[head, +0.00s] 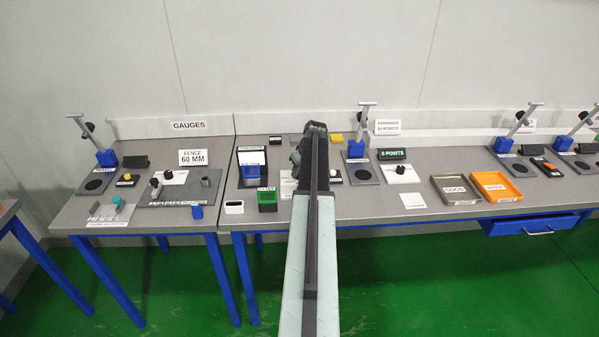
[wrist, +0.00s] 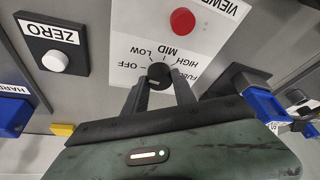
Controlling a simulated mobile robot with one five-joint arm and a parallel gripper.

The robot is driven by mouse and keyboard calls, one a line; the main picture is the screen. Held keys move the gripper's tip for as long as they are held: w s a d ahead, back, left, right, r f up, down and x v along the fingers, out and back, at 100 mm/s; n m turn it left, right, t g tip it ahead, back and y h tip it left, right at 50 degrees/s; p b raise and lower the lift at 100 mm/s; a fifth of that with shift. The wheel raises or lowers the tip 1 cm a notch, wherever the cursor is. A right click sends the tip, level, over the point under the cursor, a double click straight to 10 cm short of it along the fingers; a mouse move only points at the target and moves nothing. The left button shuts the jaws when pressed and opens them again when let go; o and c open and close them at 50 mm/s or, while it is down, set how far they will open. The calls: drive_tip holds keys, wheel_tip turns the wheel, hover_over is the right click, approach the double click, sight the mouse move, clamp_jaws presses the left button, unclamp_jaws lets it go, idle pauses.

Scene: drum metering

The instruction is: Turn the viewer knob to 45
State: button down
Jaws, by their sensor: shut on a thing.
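In the wrist view the white viewer panel (wrist: 205,48) appears upside down. Its black knob (wrist: 158,72) sits among the printed words OFF, LOW, MID and HIGH. My gripper (wrist: 160,80) has one finger on each side of the knob and is shut on it. I cannot read the knob's exact setting, and I see no 45 mark. A red button (wrist: 183,21) is on the same panel. In the head view my arm (head: 316,215) reaches over the bench and hides the knob and fingertips.
A ZERO plate with a white button (wrist: 55,61) lies to the left in the wrist view, with a yellow block (wrist: 62,129) near it. In the head view, grey (head: 433,185) and orange (head: 476,181) trays sit right of my arm.

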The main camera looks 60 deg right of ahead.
drive_tip(key=m+h, duration=0.1)
drive_tip(key=m, duration=0.3)
drive_tip(key=shift+a+g, duration=0.1)
drive_tip(key=shift+g, duration=0.2)
drive_tip(key=shift+w+m+g+h, duration=0.1)
drive_tip(key=shift+m+g+h, duration=0.45)
drive_tip(key=shift+m, duration=1.05)
drive_tip(key=c, duration=1)
unclamp_jaws()
drive_tip(key=shift+r, duration=0.1)
drive_tip(key=p+v, duration=0.7)
drive_tip(key=shift+a+r, duration=0.15)
drive_tip(key=shift+r, duration=0.1)
